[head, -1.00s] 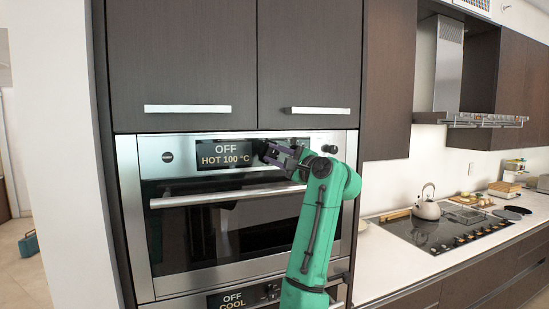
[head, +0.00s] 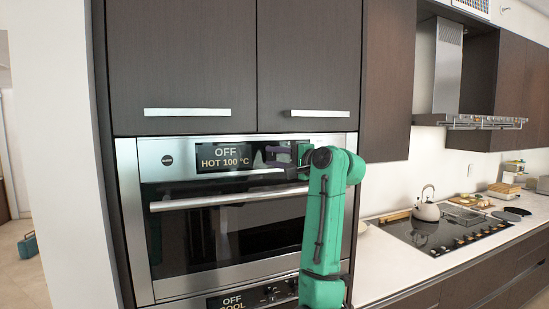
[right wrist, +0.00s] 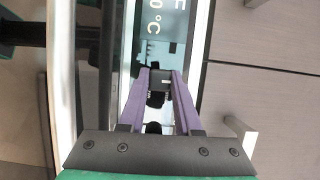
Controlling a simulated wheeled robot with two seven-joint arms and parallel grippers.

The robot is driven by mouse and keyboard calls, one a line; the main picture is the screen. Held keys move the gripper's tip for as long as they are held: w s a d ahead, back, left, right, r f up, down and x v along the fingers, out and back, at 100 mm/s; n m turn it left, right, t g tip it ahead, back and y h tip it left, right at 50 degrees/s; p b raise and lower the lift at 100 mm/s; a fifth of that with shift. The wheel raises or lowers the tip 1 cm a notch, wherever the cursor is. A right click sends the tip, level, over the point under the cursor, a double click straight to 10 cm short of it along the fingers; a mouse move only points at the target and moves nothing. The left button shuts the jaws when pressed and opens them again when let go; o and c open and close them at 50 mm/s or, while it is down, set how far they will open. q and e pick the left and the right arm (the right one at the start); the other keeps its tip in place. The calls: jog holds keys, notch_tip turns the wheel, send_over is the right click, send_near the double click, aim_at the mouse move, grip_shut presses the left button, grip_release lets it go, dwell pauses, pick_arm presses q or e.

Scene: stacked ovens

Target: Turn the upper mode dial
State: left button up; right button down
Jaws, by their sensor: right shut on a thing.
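The upper oven's control panel has a display (head: 223,157) reading "OFF" and "HOT 100 °C". My right gripper (head: 268,160) reaches the panel just right of this display, its arm coming up from below. In the right wrist view, the purple fingers of my right gripper (right wrist: 160,77) are shut on a small black piece, the upper mode dial (right wrist: 159,80). Another dark piece shows between the fingers nearer the palm. In the head view my gripper and arm largely hide the dials, so the dial's angle cannot be read. My left gripper is not in view.
The upper oven's handle bar (head: 230,200) runs just below my right gripper. A lower oven display (head: 233,301) reads "OFF" at the bottom. Dark cabinets with handles (head: 187,111) are above. A counter with a cooktop (head: 440,232) and kettle (head: 426,206) lies to the right.

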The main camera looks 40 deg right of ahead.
jog(key=shift+f, duration=0.1)
jog(key=c, duration=0.6)
grip_release()
jog(key=shift+s+b, duration=0.3)
jog(key=s+b, duration=0.6)
jog(key=s, duration=0.8)
jog(key=shift+d, duration=0.35)
